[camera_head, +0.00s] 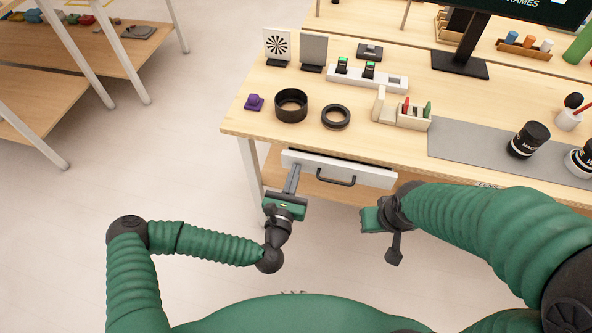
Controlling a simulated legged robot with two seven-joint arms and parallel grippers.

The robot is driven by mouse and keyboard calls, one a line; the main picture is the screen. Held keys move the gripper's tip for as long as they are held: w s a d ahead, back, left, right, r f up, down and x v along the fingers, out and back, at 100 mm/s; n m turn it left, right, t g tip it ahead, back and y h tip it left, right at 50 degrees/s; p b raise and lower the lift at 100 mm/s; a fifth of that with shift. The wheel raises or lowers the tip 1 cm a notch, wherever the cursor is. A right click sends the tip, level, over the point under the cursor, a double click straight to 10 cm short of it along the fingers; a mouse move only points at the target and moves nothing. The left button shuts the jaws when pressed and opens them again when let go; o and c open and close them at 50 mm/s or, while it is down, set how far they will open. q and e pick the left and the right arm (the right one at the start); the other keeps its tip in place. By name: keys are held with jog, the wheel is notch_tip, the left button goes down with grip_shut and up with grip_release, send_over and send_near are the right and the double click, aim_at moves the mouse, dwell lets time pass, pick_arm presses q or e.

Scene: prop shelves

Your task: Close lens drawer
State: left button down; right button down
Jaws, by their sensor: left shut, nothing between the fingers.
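The lens drawer (365,174) is a white-fronted drawer under the table's front edge, with a dark handle (336,180). A dark gap shows above its front, so it stands slightly open. My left gripper (292,172) is shut and empty, its fingers pointing up at the left part of the drawer front. The fingertips overlap the front in the picture; I cannot tell whether they touch it. My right gripper (370,219) is to the right of and below the drawer, apart from it; its fingers are not clear.
On the wooden table (240,120) stand a black lens ring (291,105), a flatter ring (336,117), a purple piece (254,102) and a small rack (412,120). A grey mat (465,146) with black jars lies at right. Table legs flank the drawer at left.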

aim_at(297, 160)
pick_arm(q)
jog(key=shift+s, duration=0.1)
jog(key=b+x, duration=0.1)
jog(key=x, duration=0.3)
jog(key=shift+w+f, duration=0.1)
jog(key=shift+w, duration=0.15)
jog(key=shift+a+r, duration=0.15)
jog(key=shift+r, duration=0.15)
jog(key=shift+w, duration=0.15)
jog(key=shift+r, duration=0.1)
